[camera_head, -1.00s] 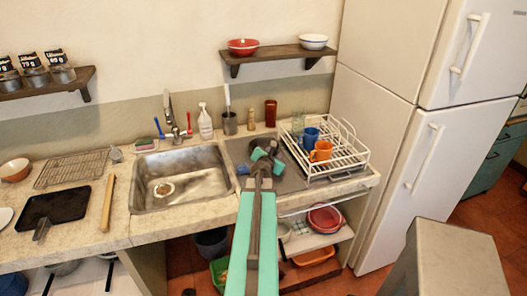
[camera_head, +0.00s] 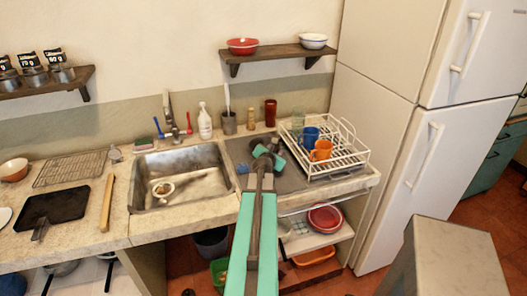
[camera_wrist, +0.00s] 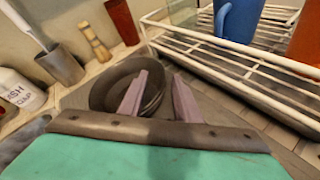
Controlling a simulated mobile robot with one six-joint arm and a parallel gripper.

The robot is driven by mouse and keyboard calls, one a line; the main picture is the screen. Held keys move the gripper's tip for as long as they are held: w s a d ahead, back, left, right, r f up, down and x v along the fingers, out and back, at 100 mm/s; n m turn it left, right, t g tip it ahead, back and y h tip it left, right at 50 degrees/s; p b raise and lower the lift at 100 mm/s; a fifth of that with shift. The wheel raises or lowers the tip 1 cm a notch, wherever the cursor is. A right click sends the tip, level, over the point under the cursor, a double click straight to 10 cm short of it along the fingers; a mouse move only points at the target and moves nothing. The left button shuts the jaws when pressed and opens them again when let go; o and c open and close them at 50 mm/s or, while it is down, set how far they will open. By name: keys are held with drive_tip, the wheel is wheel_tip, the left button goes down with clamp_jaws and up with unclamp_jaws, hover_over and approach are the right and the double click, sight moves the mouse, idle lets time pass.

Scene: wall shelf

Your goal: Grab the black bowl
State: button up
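A black bowl (camera_wrist: 112,88) shows in the wrist view, dark and round, on the grey drainboard just beyond my gripper (camera_wrist: 160,82). It looks tilted, with curved rims that may be more than one bowl. My gripper's two fingers are apart. The left finger overlaps the bowl's right part, and part of the bowl's edge shows between the fingers. Whether they touch it I cannot tell. In the head view my gripper (camera_head: 270,158) is over the drainboard right of the sink and largely hides the bowl there.
A white dish rack (camera_head: 345,160) with blue and orange mugs stands close on the right. The sink (camera_head: 180,178) lies left. A wall shelf (camera_head: 275,55) holds red and white bowls.

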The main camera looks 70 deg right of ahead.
drive_tip(key=shift+x, duration=0.95)
clamp_jaws()
